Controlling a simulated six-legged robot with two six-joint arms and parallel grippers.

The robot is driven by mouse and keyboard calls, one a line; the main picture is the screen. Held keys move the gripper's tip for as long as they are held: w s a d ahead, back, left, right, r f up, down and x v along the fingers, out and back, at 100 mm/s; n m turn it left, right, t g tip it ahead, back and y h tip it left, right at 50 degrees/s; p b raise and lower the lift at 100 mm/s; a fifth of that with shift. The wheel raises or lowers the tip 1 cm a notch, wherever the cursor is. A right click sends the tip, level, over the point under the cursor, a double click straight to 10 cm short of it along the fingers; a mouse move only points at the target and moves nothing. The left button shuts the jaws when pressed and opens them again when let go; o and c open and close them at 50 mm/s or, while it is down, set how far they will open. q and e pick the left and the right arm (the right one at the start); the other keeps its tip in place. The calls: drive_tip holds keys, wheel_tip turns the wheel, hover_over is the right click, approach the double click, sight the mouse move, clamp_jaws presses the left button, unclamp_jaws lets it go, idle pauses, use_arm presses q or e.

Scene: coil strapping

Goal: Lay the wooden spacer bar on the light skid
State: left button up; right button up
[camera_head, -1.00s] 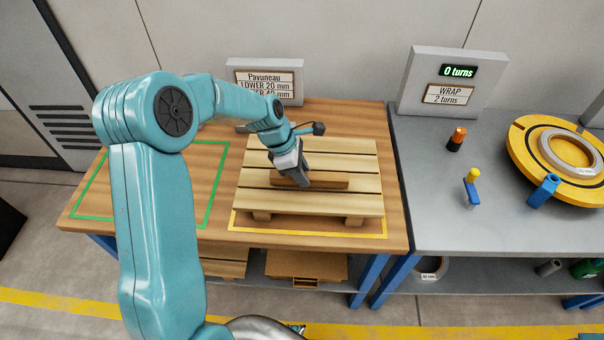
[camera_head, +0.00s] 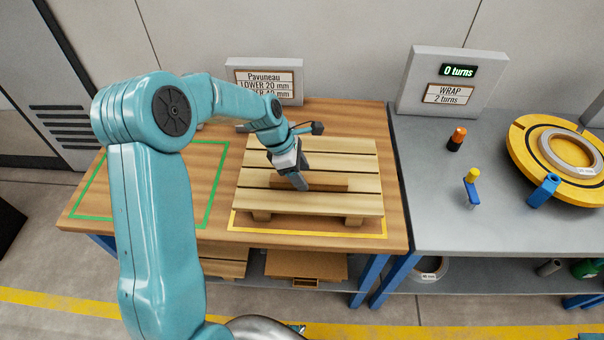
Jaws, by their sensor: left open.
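The light skid (camera_head: 360,205) is a pale slatted wooden pallet inside a yellow outline on the wooden table. The wooden spacer bar (camera_head: 330,181) is a darker brown stick lying across the skid's slats, about level with its middle. My left gripper (camera_head: 298,182) is open at the left part of the bar and hides some of it. I cannot tell whether its fingers touch the bar. My right gripper is not in view.
A green outline (camera_head: 213,190) marks bare table left of the skid. A sign (camera_head: 264,80) stands behind. The grey bench (camera_head: 425,180) at right holds a yellow turntable (camera_head: 520,150) with a coil, a blue tool (camera_head: 471,190) and an orange-black item (camera_head: 457,139).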

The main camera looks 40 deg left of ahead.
use_arm(q)
drive_tip(key=v, duration=1.1)
drive_tip(key=shift+r, duration=0.1)
drive_tip(key=shift+s, duration=0.15)
